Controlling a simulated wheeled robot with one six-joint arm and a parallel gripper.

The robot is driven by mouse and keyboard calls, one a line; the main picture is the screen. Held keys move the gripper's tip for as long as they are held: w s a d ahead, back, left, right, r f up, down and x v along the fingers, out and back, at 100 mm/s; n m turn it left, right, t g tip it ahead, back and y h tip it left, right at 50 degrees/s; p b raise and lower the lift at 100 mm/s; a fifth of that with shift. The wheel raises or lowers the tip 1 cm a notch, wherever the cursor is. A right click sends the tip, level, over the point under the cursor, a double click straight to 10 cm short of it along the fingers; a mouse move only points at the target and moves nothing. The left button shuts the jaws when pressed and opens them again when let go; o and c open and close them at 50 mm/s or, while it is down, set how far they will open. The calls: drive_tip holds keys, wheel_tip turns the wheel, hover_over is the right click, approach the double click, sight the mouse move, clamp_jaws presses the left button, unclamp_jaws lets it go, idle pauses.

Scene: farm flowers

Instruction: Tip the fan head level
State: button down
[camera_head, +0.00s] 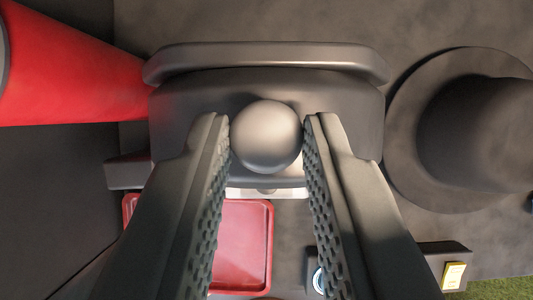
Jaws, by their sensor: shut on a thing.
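My gripper (266,122) is in the middle of the view, its two ridged fingers on either side of a smooth grey ball-shaped knob (267,140). It is shut on this knob. Behind the knob is a dark grey rounded body with a raised rim bar (265,57) along its top edge. This body may be the fan head, but I cannot tell for certain, nor read its tilt from here. The fingers hide parts of its lower sides.
A red cylinder (75,70) is at the upper left. A round dark grey object with a wide flange (410,140) stands close on the right. A red tray (243,240) lies below, partly behind the left finger. A small box with a yellow label (453,275) is at the lower right, near grass (505,291).

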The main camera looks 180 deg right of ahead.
drive_tip(key=shift+s+f, duration=0.1)
drive_tip(key=shift+f, duration=0.05)
drive_tip(key=c, duration=1.2)
unclamp_jaws()
drive_tip(key=shift+c, duration=0.2)
drive_tip(key=shift+s, duration=0.1)
drive_tip(key=v, duration=1.7)
drive_tip(key=shift+r, duration=0.3)
drive_tip(key=s+t, duration=1.1)
drive_tip(key=s, duration=1.1)
drive_tip(key=shift+s+f, duration=0.3)
